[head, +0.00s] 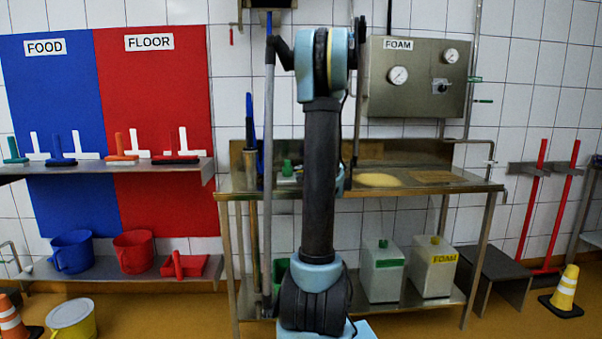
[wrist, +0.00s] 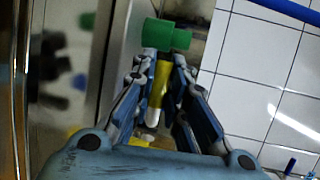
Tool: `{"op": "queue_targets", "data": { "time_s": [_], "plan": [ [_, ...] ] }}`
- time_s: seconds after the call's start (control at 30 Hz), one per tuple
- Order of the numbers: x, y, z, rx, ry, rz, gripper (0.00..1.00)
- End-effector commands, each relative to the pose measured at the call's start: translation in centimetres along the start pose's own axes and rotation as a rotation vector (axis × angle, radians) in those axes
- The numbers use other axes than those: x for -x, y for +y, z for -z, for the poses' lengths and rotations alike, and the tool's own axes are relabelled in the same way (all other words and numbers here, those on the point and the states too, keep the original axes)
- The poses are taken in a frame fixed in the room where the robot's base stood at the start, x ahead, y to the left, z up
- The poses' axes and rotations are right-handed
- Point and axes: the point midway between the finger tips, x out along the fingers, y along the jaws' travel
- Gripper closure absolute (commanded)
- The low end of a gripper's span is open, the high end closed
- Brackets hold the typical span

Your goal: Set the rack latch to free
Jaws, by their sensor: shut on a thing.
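My gripper (wrist: 167,58) shows in the wrist view with its blue-and-grey fingers reaching up the picture. Its fingertips are closed at a green cylindrical piece (wrist: 168,35), which sticks out past both tips. A yellow rod with a pale end (wrist: 158,92) shows between the fingers below the green piece. I cannot tell whether it is joined to the green piece. No part is clearly marked as the rack latch, and I cannot read a latch setting. In the head view my upright arm hides the gripper and what it holds.
A steel bench (head: 400,184) stands behind my arm, with two canisters (head: 381,272) on its lower shelf. A foam box (head: 415,85) hangs above. A tool shelf (head: 110,167) is at left. A yellow cone (head: 564,290) stands at right. Tiled wall fills the wrist view's right side.

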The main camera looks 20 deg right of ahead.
Motion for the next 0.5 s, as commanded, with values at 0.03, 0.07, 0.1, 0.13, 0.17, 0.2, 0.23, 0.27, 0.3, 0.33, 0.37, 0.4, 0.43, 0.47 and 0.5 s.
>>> {"op": "queue_targets", "data": {
  "time_s": [0.03, 0.07, 0.1, 0.13, 0.17, 0.2, 0.23, 0.27, 0.3, 0.33, 0.37, 0.4, 0.43, 0.47, 0.5],
  "plan": [
    [-0.03, -0.17, 0.41, -0.002, 0.008, 0.003, 1.00],
    [-0.03, -0.17, 0.42, -0.002, 0.008, 0.003, 1.00],
    [-0.02, -0.18, 0.43, -0.001, 0.008, 0.003, 1.00],
    [-0.02, -0.18, 0.44, -0.001, 0.008, 0.003, 0.82],
    [-0.02, -0.18, 0.44, -0.001, 0.008, 0.003, 0.75],
    [-0.01, -0.16, 0.41, -0.001, 0.008, 0.003, 0.66],
    [-0.01, -0.15, 0.38, -0.001, 0.007, 0.002, 0.65],
    [-0.01, -0.14, 0.35, -0.001, 0.006, 0.002, 0.65],
    [-0.01, -0.13, 0.31, -0.001, 0.005, 0.002, 0.65],
    [-0.01, -0.12, 0.28, -0.001, 0.005, 0.002, 0.65],
    [-0.01, -0.11, 0.26, 0.000, 0.005, 0.002, 0.65],
    [-0.01, -0.10, 0.23, 0.000, 0.004, 0.001, 0.65],
    [-0.01, -0.10, 0.21, 0.000, 0.004, 0.001, 0.65],
    [-0.01, -0.09, 0.20, 0.000, 0.003, 0.001, 0.65],
    [0.00, -0.08, 0.18, 0.000, 0.003, 0.001, 0.65]
  ]
}}
